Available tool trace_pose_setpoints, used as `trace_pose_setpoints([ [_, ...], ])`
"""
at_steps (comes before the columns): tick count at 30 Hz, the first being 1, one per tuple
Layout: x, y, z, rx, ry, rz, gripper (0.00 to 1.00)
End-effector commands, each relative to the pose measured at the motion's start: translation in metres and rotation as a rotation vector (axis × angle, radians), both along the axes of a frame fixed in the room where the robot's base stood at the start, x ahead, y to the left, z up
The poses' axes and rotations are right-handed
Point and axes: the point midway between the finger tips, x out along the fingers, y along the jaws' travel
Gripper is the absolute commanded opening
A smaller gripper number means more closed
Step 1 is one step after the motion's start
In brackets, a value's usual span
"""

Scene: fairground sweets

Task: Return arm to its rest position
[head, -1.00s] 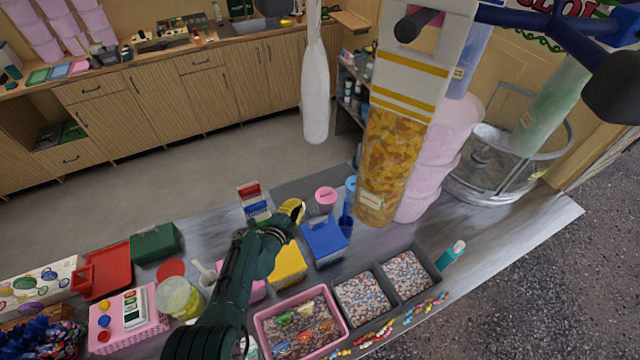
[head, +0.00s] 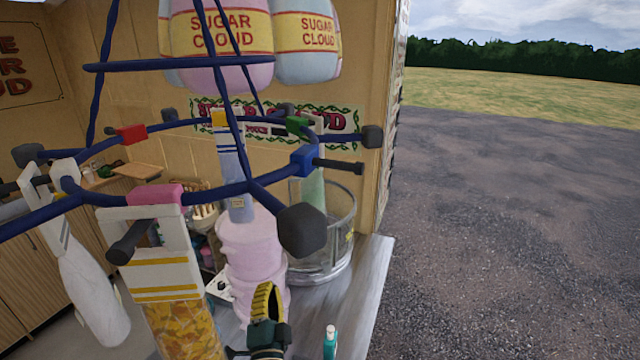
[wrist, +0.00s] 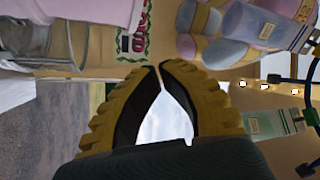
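My gripper (head: 267,298) shows at the bottom centre of the head view, with yellow ribbed fingers pointing up on my dark green arm. It is raised in front of the stacked pink tubs. In the wrist view, the black-padded fingers of my gripper (wrist: 160,70) come together at their tips, with only bright sky in the gap below them. It holds nothing. Most of my arm is outside the head view.
A blue hanging rack (head: 200,195) with coloured clips spreads above. It carries a bag of orange sweets (head: 180,328) and a white bag (head: 92,300). Pink tubs (head: 250,250), a clear round bowl (head: 340,235) and a teal bottle (head: 330,343) stand nearby. Open ground lies right.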

Motion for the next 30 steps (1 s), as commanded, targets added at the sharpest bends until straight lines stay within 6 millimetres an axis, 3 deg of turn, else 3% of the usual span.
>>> trace_pose_setpoints([
  [1, -0.004, -0.023, 0.038, -0.052, -0.067, -0.013, 0.0],
  [6, -0.045, -0.083, 0.152, -0.299, -0.243, -0.069, 0.0],
  [8, -0.068, -0.101, 0.188, -0.398, -0.29, -0.107, 0.0],
  [12, -0.136, -0.137, 0.259, -0.629, -0.354, -0.224, 0.0],
  [15, -0.19, -0.155, 0.296, -0.776, -0.361, -0.323, 0.0],
  [18, -0.24, -0.167, 0.319, -0.888, -0.34, -0.415, 0.0],
  [21, -0.276, -0.182, 0.326, -0.971, -0.277, -0.492, 0.0],
  [25, -0.272, -0.191, 0.306, -1.031, -0.16, -0.489, 0.0],
  [30, -0.27, -0.191, 0.303, -1.038, -0.148, -0.48, 0.0],
])
